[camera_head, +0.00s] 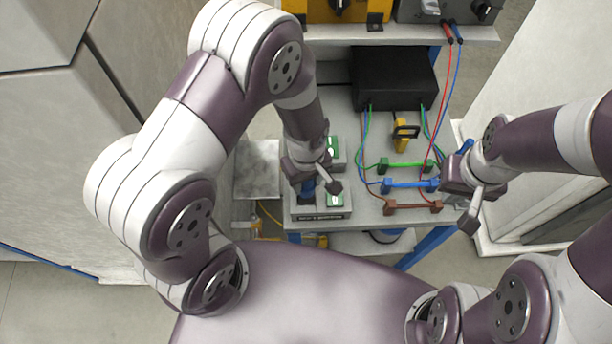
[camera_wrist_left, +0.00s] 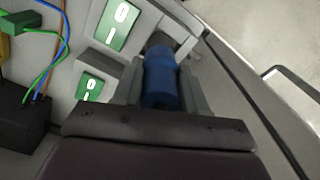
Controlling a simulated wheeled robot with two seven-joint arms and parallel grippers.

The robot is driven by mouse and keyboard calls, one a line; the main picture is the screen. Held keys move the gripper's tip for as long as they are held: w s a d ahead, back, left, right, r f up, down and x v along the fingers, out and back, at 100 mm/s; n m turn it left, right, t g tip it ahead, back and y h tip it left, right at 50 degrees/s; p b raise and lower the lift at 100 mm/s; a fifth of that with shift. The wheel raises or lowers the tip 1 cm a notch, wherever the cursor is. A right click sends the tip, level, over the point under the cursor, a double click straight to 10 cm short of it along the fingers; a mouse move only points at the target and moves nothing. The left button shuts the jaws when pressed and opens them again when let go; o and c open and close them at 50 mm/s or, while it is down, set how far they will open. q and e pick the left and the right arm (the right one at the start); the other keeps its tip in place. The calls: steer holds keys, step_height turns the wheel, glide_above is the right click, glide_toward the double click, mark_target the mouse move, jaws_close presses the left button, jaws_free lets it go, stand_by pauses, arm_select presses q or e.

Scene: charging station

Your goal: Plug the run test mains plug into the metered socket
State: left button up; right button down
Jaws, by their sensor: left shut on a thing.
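My left gripper (camera_head: 318,188) is shut on a blue mains plug (camera_wrist_left: 161,82), held between its two fingers in the left wrist view. In the head view the blue plug (camera_head: 307,187) is partly hidden by the gripper, over the front grey unit. This metered socket unit (camera_head: 318,214) has a green display (camera_head: 335,200); in the left wrist view a green display (camera_wrist_left: 119,22) shows left of the plug. A dark grey socket (camera_wrist_left: 172,35) lies just beyond the plug's far end; I cannot tell whether they touch. My right gripper (camera_head: 470,205) is at the bench's right; its jaw opening is unclear.
A second green-display unit (camera_head: 334,150) stands behind the first. A black box (camera_head: 394,78) with coloured wires sits at the back. Green (camera_head: 405,165), blue (camera_head: 410,184) and brown (camera_head: 412,207) bars and a yellow device (camera_head: 402,136) occupy the bench's right half.

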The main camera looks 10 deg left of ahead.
mark_target(306, 190)
arm_select(q)
steer(key=shift+f+b, duration=0.3)
steer(key=shift+f, duration=0.9)
steer(key=shift+a, duration=0.1)
arm_select(e)
steer(key=shift+a+f, duration=0.1)
steer(key=shift+f, duration=0.7)
arm_select(q)
steer(key=shift+r+p, duration=0.1)
steer(key=shift+p, duration=0.2)
arm_select(e)
steer(key=shift+r, duration=0.45)
